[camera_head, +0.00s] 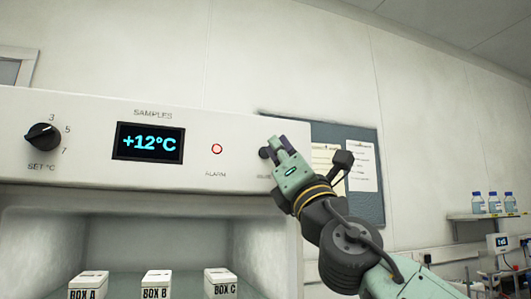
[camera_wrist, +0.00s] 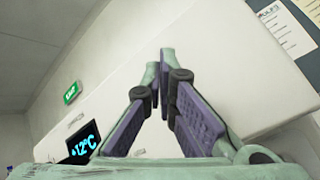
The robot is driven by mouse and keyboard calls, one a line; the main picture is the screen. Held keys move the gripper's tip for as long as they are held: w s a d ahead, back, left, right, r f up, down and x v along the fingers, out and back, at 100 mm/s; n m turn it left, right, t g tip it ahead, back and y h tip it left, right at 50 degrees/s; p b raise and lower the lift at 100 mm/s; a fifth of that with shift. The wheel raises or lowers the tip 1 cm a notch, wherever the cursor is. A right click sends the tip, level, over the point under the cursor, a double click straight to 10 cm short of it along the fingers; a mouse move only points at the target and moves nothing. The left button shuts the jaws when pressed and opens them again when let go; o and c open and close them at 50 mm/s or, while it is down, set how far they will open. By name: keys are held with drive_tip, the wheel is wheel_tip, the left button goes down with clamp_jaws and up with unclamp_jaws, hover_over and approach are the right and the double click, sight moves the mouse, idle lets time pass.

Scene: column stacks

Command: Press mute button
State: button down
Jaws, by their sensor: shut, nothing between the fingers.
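A small dark round button (camera_head: 264,153) sits at the right end of the white front panel, right of the red alarm light. A label below it is partly covered by my gripper, so I cannot read it fully. My gripper (camera_head: 275,142) is shut and empty, with its fingertips beside the button in the head view. I cannot tell whether they touch it. In the wrist view the purple-padded fingers (camera_wrist: 166,55) come together at their tips over the white panel (camera_wrist: 215,75). The button does not show there.
The panel carries a set-temperature knob (camera_head: 43,137), a display reading +12°C (camera_head: 149,143) and a red alarm light (camera_head: 217,149). Below is an open compartment with Box A (camera_head: 88,286), Box B (camera_head: 156,285) and Box C (camera_head: 220,283). A notice board (camera_head: 368,205) hangs behind my arm.

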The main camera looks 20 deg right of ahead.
drive_tip(key=shift+w, duration=0.1)
idle(0.3)
drive_tip(key=shift+w, duration=0.35)
drive_tip(key=shift+w+p, duration=0.3)
drive_tip(key=shift+w, duration=0.05)
idle(0.6)
drive_tip(key=shift+s, duration=0.8)
drive_tip(key=s, duration=0.5)
drive_tip(key=shift+d+b, duration=0.1)
drive_tip(key=shift+b, duration=0.2)
drive_tip(key=shift+f, duration=0.1)
idle(0.8)
